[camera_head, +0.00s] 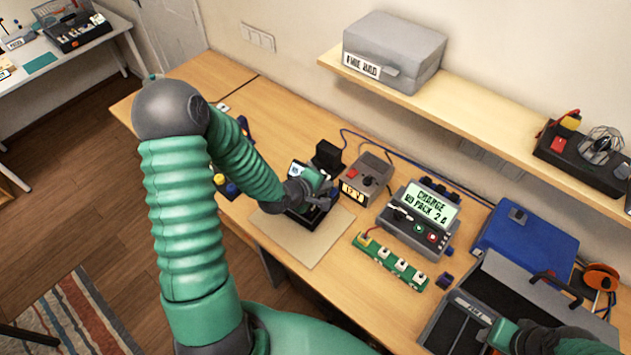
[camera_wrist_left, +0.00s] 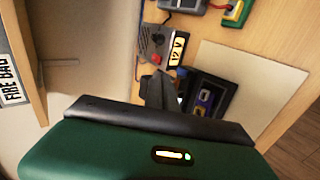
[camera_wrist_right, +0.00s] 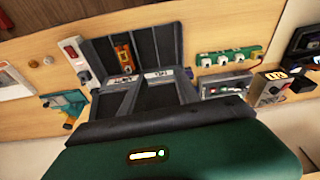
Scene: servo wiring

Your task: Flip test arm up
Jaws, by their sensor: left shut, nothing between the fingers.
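A small black test stand (camera_head: 303,213) sits on a beige mat on the bench. In the left wrist view the stand (camera_wrist_left: 215,92) shows a blue part inside its dark frame. My left gripper (camera_head: 318,200) is shut and empty, over the stand's right side. In the left wrist view its fingers (camera_wrist_left: 160,88) are close together beside the stand; I cannot tell whether they touch it. The test arm cannot be made out clearly behind the gripper. My right gripper (camera_head: 497,337) is at the lower right by the grey tray; its finger opening is unclear.
A 12 V power supply (camera_head: 365,178) and a charger with a lit screen (camera_head: 418,215) stand right of the stand. A green strip (camera_head: 391,262) lies in front. A blue case (camera_head: 525,240) and the grey tray (camera_head: 500,303) fill the right. The beige mat (camera_head: 290,240) is bare in front.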

